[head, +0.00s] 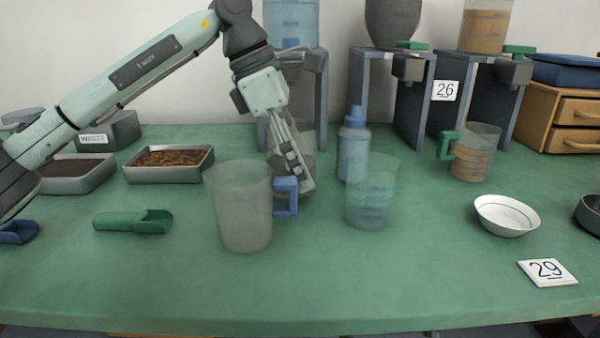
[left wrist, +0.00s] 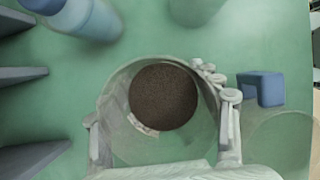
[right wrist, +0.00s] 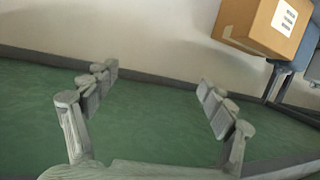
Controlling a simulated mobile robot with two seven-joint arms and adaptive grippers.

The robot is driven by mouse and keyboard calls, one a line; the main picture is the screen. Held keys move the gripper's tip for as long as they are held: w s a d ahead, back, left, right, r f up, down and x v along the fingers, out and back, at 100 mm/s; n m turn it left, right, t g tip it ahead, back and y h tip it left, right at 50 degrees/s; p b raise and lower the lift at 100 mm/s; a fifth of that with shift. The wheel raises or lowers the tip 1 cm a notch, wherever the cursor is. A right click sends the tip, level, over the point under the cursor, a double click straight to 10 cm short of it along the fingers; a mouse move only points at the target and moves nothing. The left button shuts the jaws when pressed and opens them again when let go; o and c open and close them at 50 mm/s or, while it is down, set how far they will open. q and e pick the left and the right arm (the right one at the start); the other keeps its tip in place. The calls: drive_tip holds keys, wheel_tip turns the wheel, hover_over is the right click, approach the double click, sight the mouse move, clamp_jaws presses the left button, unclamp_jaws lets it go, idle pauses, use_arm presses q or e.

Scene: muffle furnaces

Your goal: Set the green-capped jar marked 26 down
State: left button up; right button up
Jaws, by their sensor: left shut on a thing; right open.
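My left gripper (head: 297,175) reaches down over the middle of the green bench, behind a clear mug with a blue handle (head: 240,215). In the left wrist view its fingers are shut around a clear round container (left wrist: 118,98) with dark brown grain inside and a small pale label that I cannot read. In the head view the container is mostly hidden behind the fingers and mug. I see no green cap on it. I cannot tell whether its base touches the bench. My right gripper (right wrist: 157,78) is open and empty.
A blue-capped bottle (head: 353,148) and a clear beaker (head: 372,195) stand just right of the left gripper. A card marked 26 (head: 445,91) is on a dark stand; a card marked 29 (head: 547,271) lies at front right. A white bowl (head: 506,216) is nearby. The front centre is clear.

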use_arm(q)
drive_tip(key=shift+f, duration=0.8)
drive_tip(key=shift+f, duration=0.15)
drive_tip(key=o, duration=1.3)
